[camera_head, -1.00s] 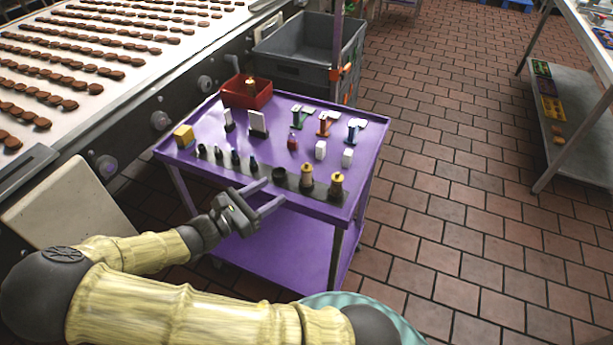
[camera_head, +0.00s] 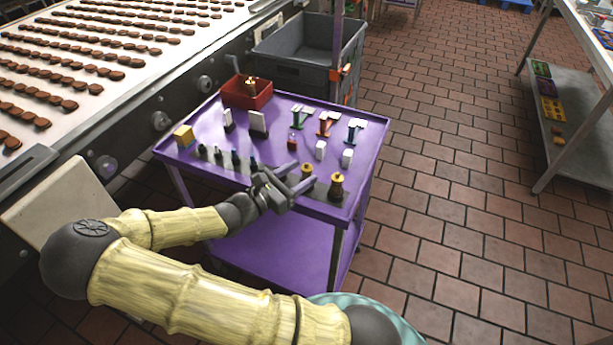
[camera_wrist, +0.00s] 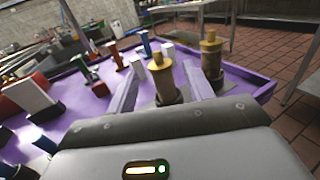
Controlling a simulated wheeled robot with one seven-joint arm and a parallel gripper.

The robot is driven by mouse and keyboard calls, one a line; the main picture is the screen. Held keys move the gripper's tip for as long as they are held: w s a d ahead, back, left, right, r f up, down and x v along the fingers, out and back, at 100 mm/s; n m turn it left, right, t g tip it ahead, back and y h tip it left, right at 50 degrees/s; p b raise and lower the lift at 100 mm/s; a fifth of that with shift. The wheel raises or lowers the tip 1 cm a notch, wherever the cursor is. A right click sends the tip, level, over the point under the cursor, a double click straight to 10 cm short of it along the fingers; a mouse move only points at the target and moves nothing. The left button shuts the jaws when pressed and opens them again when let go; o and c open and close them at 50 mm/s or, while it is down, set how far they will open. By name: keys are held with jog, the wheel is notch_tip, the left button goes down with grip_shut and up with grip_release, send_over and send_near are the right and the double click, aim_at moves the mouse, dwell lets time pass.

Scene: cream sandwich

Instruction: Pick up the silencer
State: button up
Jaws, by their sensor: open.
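Brass-topped cylinders with darker bodies look like the silencers. One silencer (camera_head: 307,169) stands upright near the cart's front edge; in the wrist view this silencer (camera_wrist: 162,80) is between my fingers. A second silencer (camera_head: 336,186) stands to its right, outside my fingers, and it also shows in the wrist view (camera_wrist: 211,58). A similar piece (camera_head: 250,86) is in the red bin (camera_head: 238,98). My gripper (camera_head: 304,172) is open, with one finger on each side of the nearer silencer. Whether the fingers touch it I cannot tell. Its lower part is partly hidden by my gripper.
The purple cart (camera_head: 207,121) also holds small dark fittings in a front row, white blocks (camera_head: 320,150), coloured fittings (camera_head: 328,123) and a yellow cube (camera_head: 184,136). A grey crate (camera_head: 300,72) stands behind. A conveyor (camera_head: 110,50) lies left.

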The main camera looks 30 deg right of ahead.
jog(key=x, duration=0.4)
jog(key=shift+w+d+f, duration=0.1)
jog(key=shift+d, duration=0.3)
jog(key=shift+a, duration=0.1)
jog(key=shift+s, duration=0.2)
jog(key=c, duration=1.1)
jog(key=shift+o, duration=0.2)
jog(key=shift+w, duration=0.1)
notch_tip(320, 180, up, 10)
jog(key=p, duration=0.1)
